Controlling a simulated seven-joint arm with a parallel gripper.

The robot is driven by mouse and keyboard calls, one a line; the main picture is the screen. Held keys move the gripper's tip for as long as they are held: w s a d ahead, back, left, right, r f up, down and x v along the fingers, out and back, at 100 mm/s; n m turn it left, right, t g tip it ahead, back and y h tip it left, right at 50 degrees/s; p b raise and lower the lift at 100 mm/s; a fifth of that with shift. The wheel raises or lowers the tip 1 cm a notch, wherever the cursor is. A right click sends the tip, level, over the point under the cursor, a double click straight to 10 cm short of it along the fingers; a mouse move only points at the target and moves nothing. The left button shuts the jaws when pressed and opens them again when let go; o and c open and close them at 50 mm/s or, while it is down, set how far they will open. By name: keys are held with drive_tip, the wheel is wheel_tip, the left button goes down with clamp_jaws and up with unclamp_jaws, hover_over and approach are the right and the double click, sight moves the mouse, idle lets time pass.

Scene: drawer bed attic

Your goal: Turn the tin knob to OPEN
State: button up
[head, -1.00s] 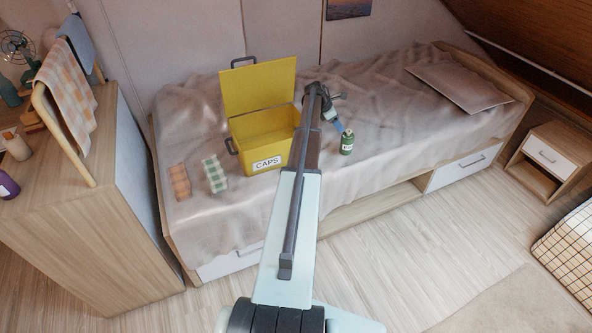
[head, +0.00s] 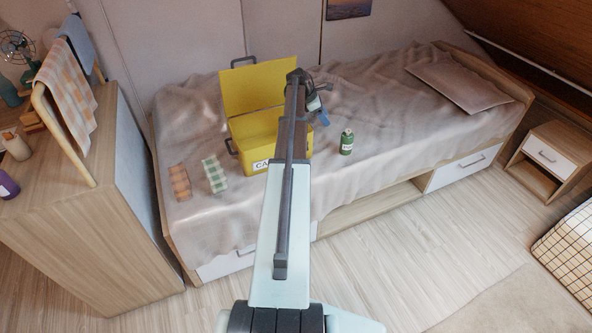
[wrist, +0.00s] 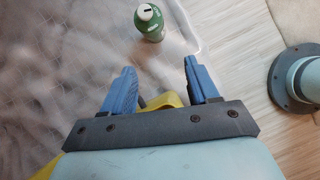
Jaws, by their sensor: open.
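A small green tin (head: 347,142) stands upright on the bed, to the right of the yellow box. In the wrist view the tin (wrist: 151,24) is at the top, its pale round top marked with a dark bar. Its lettering is too small to read, so I cannot tell the knob's setting. My gripper (head: 322,117) is up and to the left of the tin, apart from it. In the wrist view my gripper (wrist: 160,72) shows two blue fingers spread wide with nothing between them; the tin is beyond them.
A yellow box (head: 235,128) with its lid raised stands left of my gripper, partly hidden by my arm. The bed (head: 415,130) is clear right of the tin, up to a pillow (head: 458,84).

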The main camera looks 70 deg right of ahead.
drive_tip(key=s+a+f+m+y, duration=0.15)
drive_tip(key=a+f+m, duration=0.4)
drive_tip(key=a, duration=0.55)
drive_tip(key=w+a+f, duration=0.5)
drive_tip(key=a+f, duration=0.2)
drive_tip(key=a, duration=0.2)
drive_tip(key=shift+w+a+f+g, duration=0.2)
drive_tip(key=shift+w+f+g, duration=0.05)
drive_tip(key=shift+g, duration=0.05)
drive_tip(key=shift+m, duration=0.25)
